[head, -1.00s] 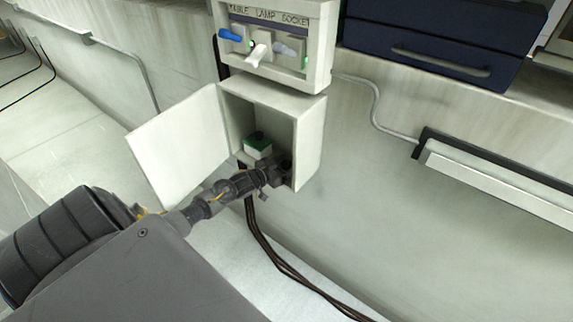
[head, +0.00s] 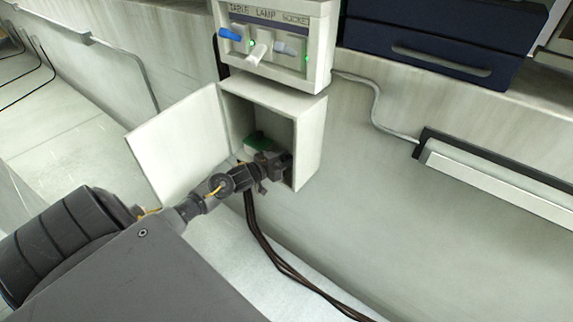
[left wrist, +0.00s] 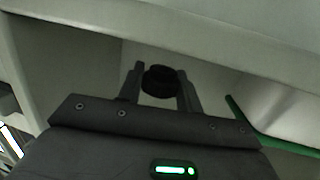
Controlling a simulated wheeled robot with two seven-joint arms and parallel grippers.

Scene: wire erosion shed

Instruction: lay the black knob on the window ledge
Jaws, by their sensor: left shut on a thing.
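My left gripper (head: 276,168) reaches into an open pale wall box (head: 310,135). In the left wrist view the black knob (left wrist: 160,80) sits between the two fingers (left wrist: 160,88), which are shut on it. In the head view the knob cannot be told apart from the dark gripper. A flat ledge (head: 500,97) runs along the wall at the upper right, under dark blue drawers; I cannot tell whether it is the window ledge. My right gripper is not in view.
The box's door (head: 180,145) hangs open to the left. A green-topped block (head: 257,143) is inside, partly behind my gripper. A switch panel (head: 275,45) is above. Dark cables (head: 262,240) hang below. A black-and-white fixture (head: 490,180) is on the right wall.

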